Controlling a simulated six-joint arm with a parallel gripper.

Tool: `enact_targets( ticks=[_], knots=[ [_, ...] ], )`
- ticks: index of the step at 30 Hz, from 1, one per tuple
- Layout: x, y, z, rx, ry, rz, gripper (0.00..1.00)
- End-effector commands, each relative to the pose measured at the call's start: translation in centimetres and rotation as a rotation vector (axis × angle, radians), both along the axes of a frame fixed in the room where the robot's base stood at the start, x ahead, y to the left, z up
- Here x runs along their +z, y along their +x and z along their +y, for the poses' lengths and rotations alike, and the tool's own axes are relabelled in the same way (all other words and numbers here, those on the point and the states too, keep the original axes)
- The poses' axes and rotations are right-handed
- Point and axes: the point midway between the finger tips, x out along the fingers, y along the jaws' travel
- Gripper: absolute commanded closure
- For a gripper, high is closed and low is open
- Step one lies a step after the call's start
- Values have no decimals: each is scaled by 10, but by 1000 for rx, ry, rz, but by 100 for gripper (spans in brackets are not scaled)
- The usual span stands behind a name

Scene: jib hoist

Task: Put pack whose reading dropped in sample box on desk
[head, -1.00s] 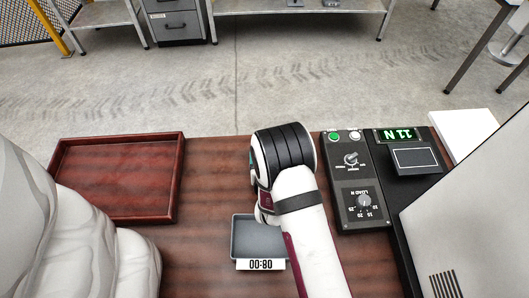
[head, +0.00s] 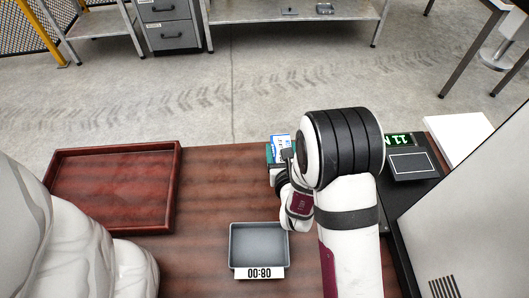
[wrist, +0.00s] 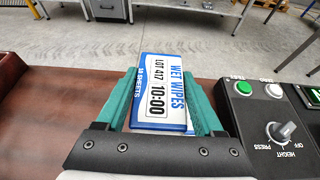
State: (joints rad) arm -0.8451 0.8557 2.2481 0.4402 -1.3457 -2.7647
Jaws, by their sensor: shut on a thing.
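My gripper (wrist: 165,108) is shut on a white and blue wet wipes pack (wrist: 160,90), with a green finger on each side of it. The pack is marked LOT 417 and 10:00. In the head view the pack (head: 281,146) shows just past my wrist, above the desk's far edge, and my wrist hides part of it. A grey shallow tray (head: 232,245) with a label like 08:00, upside down, lies on the desk in front; it looks empty. A red-brown wooden tray (head: 176,190) lies at the left, also empty. I cannot tell which one is the sample box.
A dark control panel with a knob (wrist: 280,131) and buttons stands right of the gripper. A pale panel fills the right. Desk between the trays is clear.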

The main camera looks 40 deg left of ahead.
Motion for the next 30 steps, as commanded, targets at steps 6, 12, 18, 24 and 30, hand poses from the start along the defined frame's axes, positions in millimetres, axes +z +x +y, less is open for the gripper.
enact_targets(
  ticks=[6, 12, 18, 24, 30],
  knots=[
    [28, 18, -43, -4, 2, -1, 96],
    [38, 11, -44, 106, 1, -2, 96],
    [42, -52, -17, 547, 0, -1, 96],
    [39, -142, -39, 1074, 0, 0, 96],
    [34, -198, -87, 1431, 1, 0, 96]
  ],
)
